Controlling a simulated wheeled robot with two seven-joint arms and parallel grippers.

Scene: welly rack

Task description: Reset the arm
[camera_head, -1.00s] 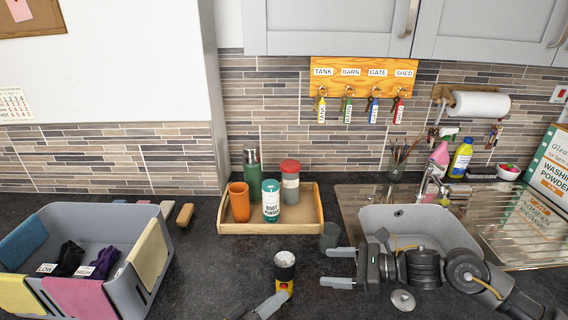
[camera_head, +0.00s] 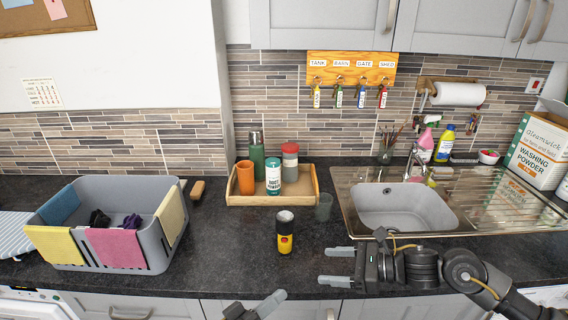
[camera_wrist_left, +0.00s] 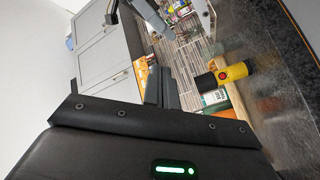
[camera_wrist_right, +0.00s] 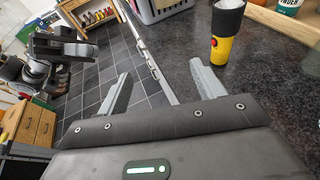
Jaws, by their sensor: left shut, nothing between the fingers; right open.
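My left gripper (camera_head: 255,308) is low at the bottom edge of the head view, in front of the counter's front edge. Its fingers are together and empty; they also show in the left wrist view (camera_wrist_left: 162,88). My right gripper (camera_head: 340,266) is near the counter's front edge, below the sink. Its two fingers point left, spread apart with nothing between them; the right wrist view shows the same gap (camera_wrist_right: 158,90). A yellow and black canister (camera_head: 285,238) stands upright on the counter, apart from both grippers.
A grey crate (camera_head: 155,245) with cloths over its rim stands left. A wooden tray (camera_head: 235,200) holds an orange cup, a green flask and jars. The sink (camera_head: 405,212) is right. The counter around the canister is clear.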

